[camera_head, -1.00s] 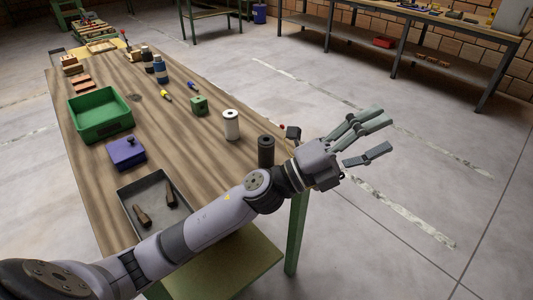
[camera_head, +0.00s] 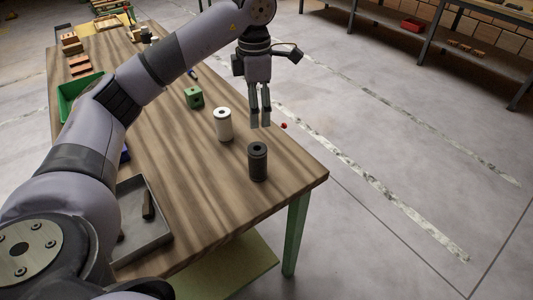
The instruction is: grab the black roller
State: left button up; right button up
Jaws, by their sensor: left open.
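The black roller (camera_head: 258,162) stands upright near the right end of the wooden table, in the head view. My left gripper (camera_head: 261,124) points down with its fingers above and behind the roller, apart from it. Its jaws are open and empty, though the fingers look close together from this angle. My right gripper is not in view.
A white roller (camera_head: 223,125) stands just left of the black one, and a green block (camera_head: 194,97) lies farther back. A grey tray (camera_head: 158,240) is at the front left and a green bin (camera_head: 68,103) at the left. The wooden table (camera_head: 290,165) is bare right of the roller.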

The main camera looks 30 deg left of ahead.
aim_at(256, 146)
pick_arm(q)
jog(key=f, duration=0.3)
jog(key=f+p, duration=0.1)
jog(key=f, duration=0.2)
jog(key=s+f+p, duration=0.1)
jog(key=f, duration=0.3)
jog(key=shift+d, duration=0.1)
jog(key=shift+s+f, duration=0.1)
jog(key=shift+f, duration=0.65)
jog(key=f+p, duration=0.1)
jog(key=f, duration=0.1)
jog(key=f+p, duration=0.1)
jog(key=shift+d+f, duration=0.2)
jog(key=shift+f, duration=0.65)
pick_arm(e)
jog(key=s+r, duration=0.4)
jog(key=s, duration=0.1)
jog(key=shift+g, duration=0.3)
pick_arm(q)
jog(key=shift+c, duration=0.5)
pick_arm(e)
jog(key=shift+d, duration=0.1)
